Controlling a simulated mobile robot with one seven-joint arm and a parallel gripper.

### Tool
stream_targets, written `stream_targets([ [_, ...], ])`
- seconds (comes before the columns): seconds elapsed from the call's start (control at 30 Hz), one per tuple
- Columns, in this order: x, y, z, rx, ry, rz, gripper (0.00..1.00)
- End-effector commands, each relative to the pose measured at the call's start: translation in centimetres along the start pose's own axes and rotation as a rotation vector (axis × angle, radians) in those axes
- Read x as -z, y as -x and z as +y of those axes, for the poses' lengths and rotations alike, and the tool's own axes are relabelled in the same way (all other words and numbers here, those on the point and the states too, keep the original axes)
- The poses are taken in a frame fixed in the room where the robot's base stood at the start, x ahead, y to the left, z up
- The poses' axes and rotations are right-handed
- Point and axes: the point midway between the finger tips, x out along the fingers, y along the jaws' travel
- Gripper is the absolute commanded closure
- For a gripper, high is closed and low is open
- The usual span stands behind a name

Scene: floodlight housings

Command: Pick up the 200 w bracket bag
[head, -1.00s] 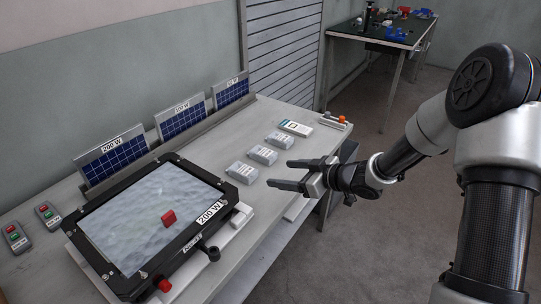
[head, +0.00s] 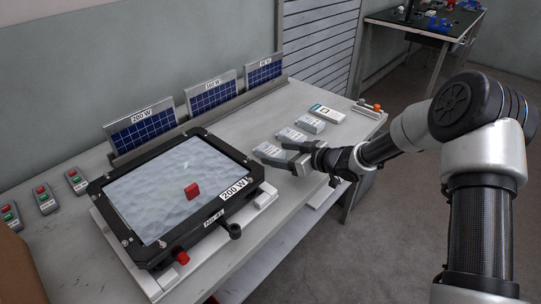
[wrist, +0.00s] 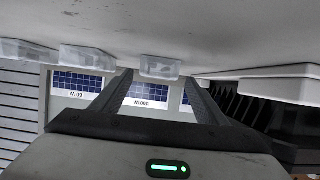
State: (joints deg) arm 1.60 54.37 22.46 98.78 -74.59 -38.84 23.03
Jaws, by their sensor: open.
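Three small clear-grey bags with white labels lie in a row on the table: the nearest bag (head: 268,149), a middle bag (head: 291,134) and a far bag (head: 311,123). Their lettering is too small to read, so I cannot tell by label which is the 200 W one. My gripper (head: 274,152) is open and empty at the nearest bag, its fingers partly covering it. In the wrist view, which looks upside down, one bag (wrist: 160,67) lies ahead between the open fingertips (wrist: 158,76). I cannot tell whether they touch it.
A black-framed floodlight housing (head: 103,184) labelled 200 W, with a red block (head: 192,190) on its glass, stands left of my gripper. Solar panels (head: 141,131) line the back rail. Several button boxes (head: 76,181) lie at left. A white-and-blue box (head: 327,113) lies beyond the bags.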

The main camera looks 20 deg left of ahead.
Motion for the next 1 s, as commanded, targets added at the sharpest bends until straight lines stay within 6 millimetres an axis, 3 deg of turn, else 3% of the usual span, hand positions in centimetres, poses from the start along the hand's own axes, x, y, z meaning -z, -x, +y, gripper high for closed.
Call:
stream_targets([
  [0.23,0.2,-3.8,0.2,0.003,0.002,0.002,0.33],
  [0.57,0.3,-4.5,0.3,0.001,0.000,0.001,0.33],
  [0.87,0.3,-4.5,0.3,0.001,0.000,0.001,0.81],
  [1.0,0.4,-4.5,0.3,0.001,0.001,0.002,0.81],
])
